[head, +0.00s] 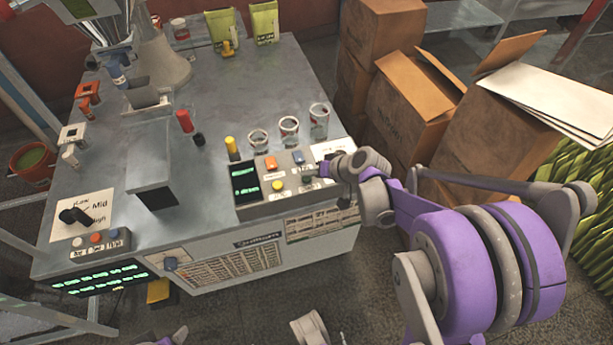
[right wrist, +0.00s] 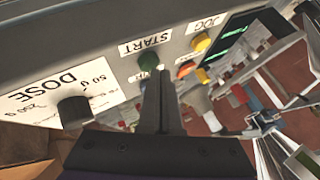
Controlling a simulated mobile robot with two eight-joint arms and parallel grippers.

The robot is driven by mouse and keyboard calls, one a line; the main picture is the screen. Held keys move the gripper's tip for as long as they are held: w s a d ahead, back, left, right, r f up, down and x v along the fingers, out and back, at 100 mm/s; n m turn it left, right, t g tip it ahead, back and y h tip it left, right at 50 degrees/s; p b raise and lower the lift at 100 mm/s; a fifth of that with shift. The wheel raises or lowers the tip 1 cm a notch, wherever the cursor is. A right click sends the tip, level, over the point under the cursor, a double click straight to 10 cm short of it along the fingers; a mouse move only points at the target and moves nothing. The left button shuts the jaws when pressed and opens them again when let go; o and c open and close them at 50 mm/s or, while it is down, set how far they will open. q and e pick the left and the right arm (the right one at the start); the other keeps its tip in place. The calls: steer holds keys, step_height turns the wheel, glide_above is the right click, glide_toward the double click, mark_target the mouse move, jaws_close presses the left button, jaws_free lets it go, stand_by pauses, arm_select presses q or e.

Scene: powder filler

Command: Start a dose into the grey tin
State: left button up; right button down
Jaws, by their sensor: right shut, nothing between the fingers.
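My right gripper (head: 314,182) is shut and empty at the control panel (head: 243,208) on the front right of the machine table. In the right wrist view its closed fingertips (right wrist: 160,82) are close to the green START button (right wrist: 148,61). I cannot tell whether they touch it. The yellow JOG button (right wrist: 202,42) and the black DOSE knob (right wrist: 75,112) sit on either side. A grey open-topped box shape (head: 150,100) stands near the filler spout (head: 117,72). I cannot tell whether it is the grey tin. My left gripper is not clearly seen.
Several glass jars (head: 289,128) stand behind the panel. Red (head: 185,122) and yellow (head: 232,146) upright pieces stand left of them. A Low/Mid/High selector (head: 75,215) is at the front left. Cardboard boxes (head: 415,95) crowd the right side beyond the table.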

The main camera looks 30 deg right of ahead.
mark_target(309, 180)
steer(key=shift+f, duration=0.4)
steer(key=shift+r, duration=0.15)
stand_by(0.4)
steer(key=shift+r+p, duration=0.45)
steer(key=shift+r, duration=0.25)
steer(key=shift+r+p, duration=1.95)
steer(key=shift+r, duration=0.65)
